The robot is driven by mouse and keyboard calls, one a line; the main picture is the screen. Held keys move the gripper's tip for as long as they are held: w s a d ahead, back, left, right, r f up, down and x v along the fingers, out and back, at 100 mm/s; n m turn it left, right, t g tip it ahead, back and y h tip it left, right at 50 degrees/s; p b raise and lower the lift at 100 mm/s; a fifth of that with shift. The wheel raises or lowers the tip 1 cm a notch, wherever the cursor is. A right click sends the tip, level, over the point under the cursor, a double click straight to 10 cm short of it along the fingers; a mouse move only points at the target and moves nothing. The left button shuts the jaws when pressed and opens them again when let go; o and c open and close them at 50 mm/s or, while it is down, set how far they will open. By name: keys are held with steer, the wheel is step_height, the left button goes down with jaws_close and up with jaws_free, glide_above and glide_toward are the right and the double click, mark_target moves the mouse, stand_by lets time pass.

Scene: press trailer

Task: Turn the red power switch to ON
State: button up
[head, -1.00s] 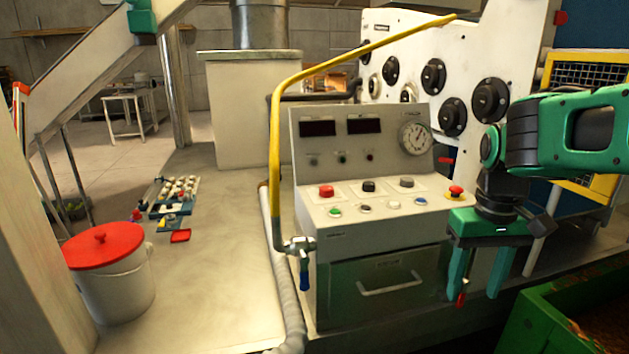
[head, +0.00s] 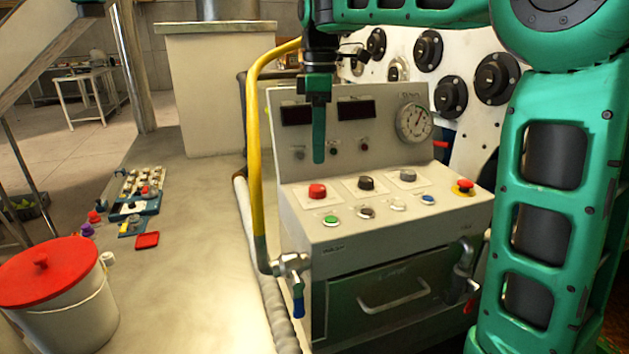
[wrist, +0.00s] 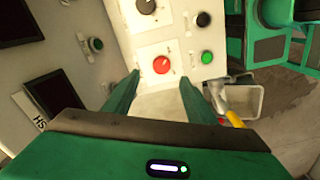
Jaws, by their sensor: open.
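The red power switch (head: 317,190) is a round red knob on a pale square plate, at the left of the back row of controls on the console's sloping top. My gripper (head: 319,160) points down above it, fingers seen edge-on in the head view. A gap shows between the fingertips and the knob. In the wrist view, the red switch (wrist: 161,64) lies beyond the two open green fingers (wrist: 158,78), roughly midway between them. Nothing is between the fingers. Whether the switch is set to ON cannot be read.
A black knob (head: 366,183) and a grey knob (head: 407,176) stand right of the switch. A green button (head: 331,220) is in front. A red emergency button (head: 464,187) is at far right. A yellow pipe (head: 254,150) rises along the console's left side.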

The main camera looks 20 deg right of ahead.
mark_target(317, 187)
steer(key=f, duration=0.9)
steer(key=shift+a+f, duration=0.1)
steer(key=shift+a, duration=0.1)
steer(key=c, duration=1)
